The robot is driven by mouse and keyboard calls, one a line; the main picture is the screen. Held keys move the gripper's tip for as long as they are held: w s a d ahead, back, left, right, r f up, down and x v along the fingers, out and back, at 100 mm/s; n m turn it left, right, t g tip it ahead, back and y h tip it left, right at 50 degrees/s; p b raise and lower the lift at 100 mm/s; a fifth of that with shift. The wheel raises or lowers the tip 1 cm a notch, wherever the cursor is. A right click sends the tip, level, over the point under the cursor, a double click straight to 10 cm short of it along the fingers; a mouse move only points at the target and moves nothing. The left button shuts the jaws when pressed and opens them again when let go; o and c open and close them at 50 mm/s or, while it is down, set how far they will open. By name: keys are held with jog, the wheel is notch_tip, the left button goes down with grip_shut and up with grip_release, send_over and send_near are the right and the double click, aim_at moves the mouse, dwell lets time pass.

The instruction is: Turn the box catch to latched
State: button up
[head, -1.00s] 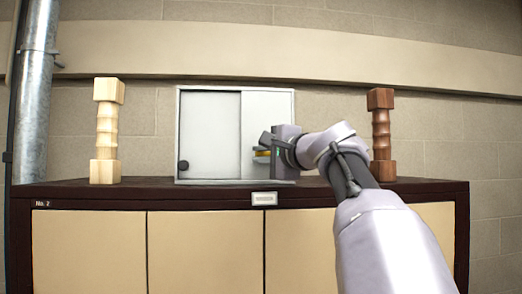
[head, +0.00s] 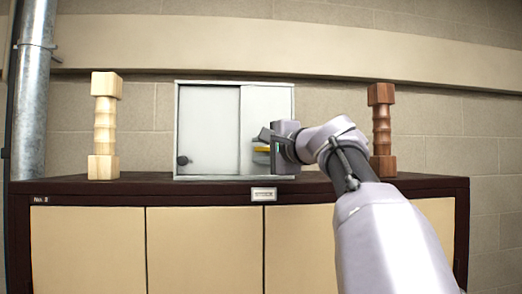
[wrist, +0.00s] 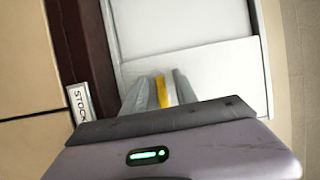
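The box (head: 210,125) is a pale grey-white cabinet with a sliding-panel front, standing on the dark top of a cupboard. A yellow catch (head: 262,149) sits low on its right side, partly hidden by my gripper in the head view. My gripper (head: 258,145) reaches in from the right at the box front. In the wrist view the yellow catch (wrist: 161,92) lies between the two grey fingers of my gripper (wrist: 158,88). The fingers look parted around it, with narrow gaps; contact is not clear. A round black knob (head: 183,160) is at the box's lower left.
A pale wooden turned post (head: 105,125) stands left of the box and a dark brown one (head: 381,132) stands right, close behind my arm. A label plate (head: 263,194) is on the cupboard's front edge. A metal pipe (head: 35,90) runs up the wall at left.

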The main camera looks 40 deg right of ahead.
jog(key=s+a+b, duration=0.2)
jog(key=s+b, duration=0.3)
jog(key=s, duration=1.2)
jog(key=shift+a+b, duration=0.35)
jog(key=shift+b, duration=0.05)
jog(key=shift+s, duration=0.1)
